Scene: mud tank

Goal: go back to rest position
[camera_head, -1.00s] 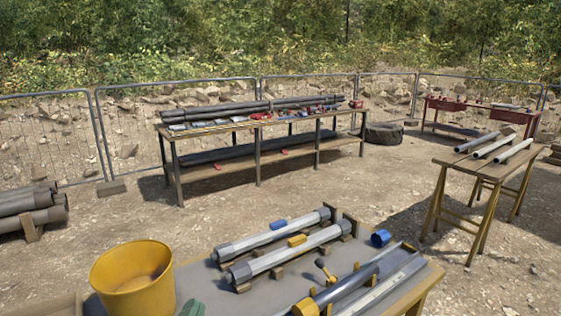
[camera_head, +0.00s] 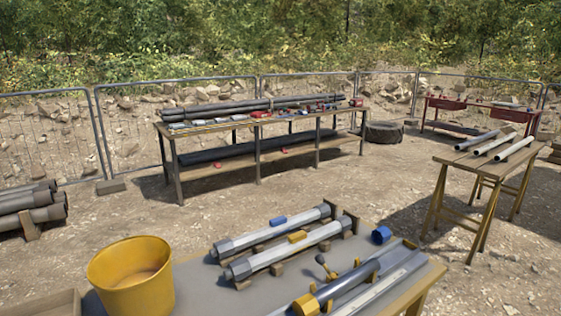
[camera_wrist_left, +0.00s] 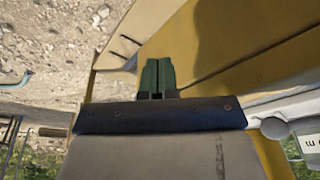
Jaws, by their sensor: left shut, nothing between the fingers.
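My left gripper (camera_wrist_left: 157,76) shows only in the left wrist view. Its two green fingers are together and nothing is held between them. A large yellow surface, which looks like the side of the yellow bucket (camera_wrist_left: 225,45), fills the space beyond and to the right of the fingers; I cannot tell the exact gap. In the head view the yellow bucket (camera_head: 132,292) stands at the near left of the front table (camera_head: 205,285), and neither gripper shows there.
Two capped grey tubes (camera_head: 275,240) lie on wooden rests on the front table. A blue cap (camera_head: 381,235) and a half-open tube (camera_head: 350,285) lie to the right. A long tool bench (camera_head: 255,165) and a trestle with pipes (camera_head: 465,160) stand beyond. Gravel between them is clear.

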